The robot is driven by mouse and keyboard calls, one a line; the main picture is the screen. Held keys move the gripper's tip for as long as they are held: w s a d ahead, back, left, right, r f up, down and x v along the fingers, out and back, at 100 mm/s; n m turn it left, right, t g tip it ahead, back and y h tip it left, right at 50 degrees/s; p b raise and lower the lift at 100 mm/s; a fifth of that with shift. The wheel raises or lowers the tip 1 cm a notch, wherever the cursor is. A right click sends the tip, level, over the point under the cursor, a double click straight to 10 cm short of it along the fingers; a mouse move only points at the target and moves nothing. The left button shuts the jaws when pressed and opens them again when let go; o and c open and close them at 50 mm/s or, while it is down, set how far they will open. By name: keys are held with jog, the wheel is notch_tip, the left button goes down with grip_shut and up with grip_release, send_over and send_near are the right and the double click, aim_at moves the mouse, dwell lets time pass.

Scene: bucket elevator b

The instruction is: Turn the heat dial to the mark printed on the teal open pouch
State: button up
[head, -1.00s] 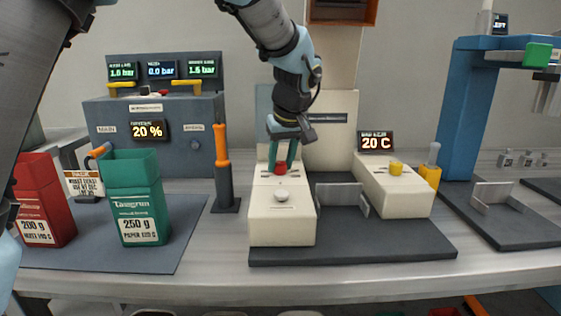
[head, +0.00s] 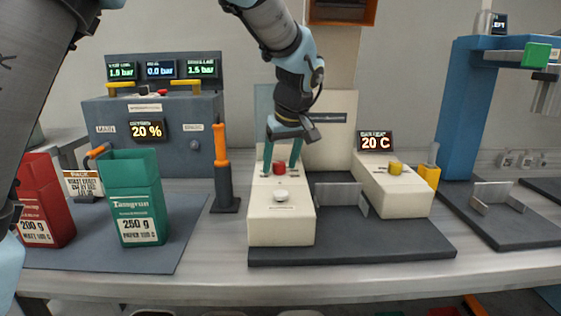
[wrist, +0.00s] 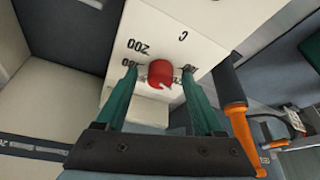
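The red heat dial (head: 279,168) sits on top of the cream block left of the bay; it also shows in the wrist view (wrist: 160,74) with a white pointer and printed numbers around it. My gripper (head: 281,170) points down with its teal fingers open, one on each side of the dial. In the wrist view my gripper (wrist: 159,68) shows gaps between both fingers and the dial. The teal open pouch (head: 136,200) stands upright at the left; its label shows 250 g and a smaller line below that is too blurred to read surely.
A display (head: 376,141) reads 20 C. A white knob (head: 281,196) sits in front of the dial, and a yellow knob (head: 395,168) on the right block. A red pouch (head: 42,205) and an orange-handled lever (head: 222,165) stand left.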

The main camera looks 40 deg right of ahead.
jog(key=shift+r, duration=0.1)
jog(key=v, duration=1)
jog(key=shift+s+r, duration=0.2)
jog(key=shift+r, duration=0.05)
jog(key=shift+a, duration=0.1)
